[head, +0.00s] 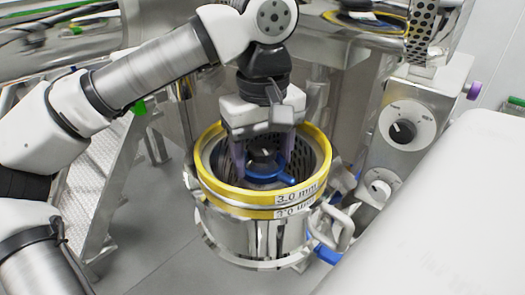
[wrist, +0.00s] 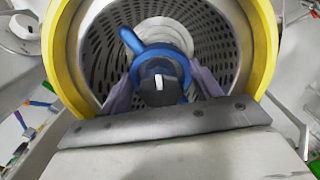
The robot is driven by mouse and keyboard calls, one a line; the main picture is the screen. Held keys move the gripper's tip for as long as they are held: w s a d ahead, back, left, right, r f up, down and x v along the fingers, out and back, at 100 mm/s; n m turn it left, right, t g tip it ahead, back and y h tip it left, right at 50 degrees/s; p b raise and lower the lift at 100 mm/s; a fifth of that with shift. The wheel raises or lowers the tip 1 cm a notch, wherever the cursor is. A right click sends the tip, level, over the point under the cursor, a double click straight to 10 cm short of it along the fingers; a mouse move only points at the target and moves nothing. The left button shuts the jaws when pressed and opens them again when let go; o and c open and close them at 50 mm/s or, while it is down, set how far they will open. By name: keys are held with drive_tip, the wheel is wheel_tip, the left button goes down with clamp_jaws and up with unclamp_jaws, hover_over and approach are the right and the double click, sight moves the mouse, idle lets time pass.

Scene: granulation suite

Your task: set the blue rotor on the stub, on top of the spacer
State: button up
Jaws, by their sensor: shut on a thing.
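The blue rotor (head: 287,177) is inside the mouth of the yellow-rimmed perforated basket (head: 212,180). In the wrist view the rotor (wrist: 133,42) has a black knob-like centre and a blue arm pointing up and left. My gripper (head: 264,160) reaches down into the basket with its purple fingers on both sides of the rotor, shut on it; the fingers also show in the wrist view (wrist: 163,88). A pale round stepped part (wrist: 166,30) lies behind the rotor in the wrist view. I cannot tell which of it is stub or spacer, or whether the rotor touches it.
The basket wall (wrist: 218,40) surrounds the fingers closely. Two yellow rings with 3.0 mm labels (head: 297,196) form its rim, and a metal handle or clamp (head: 335,228) sticks out at right. A knob panel (head: 407,130) stands farther right. Perforated steps (head: 108,165) stand at left.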

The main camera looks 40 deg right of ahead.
sight(263, 148)
drive_tip(key=o, duration=1.3)
drive_tip(key=shift+c, duration=0.2)
wheel_tip(263, 148, up, 14)
drive_tip(key=p, duration=0.2)
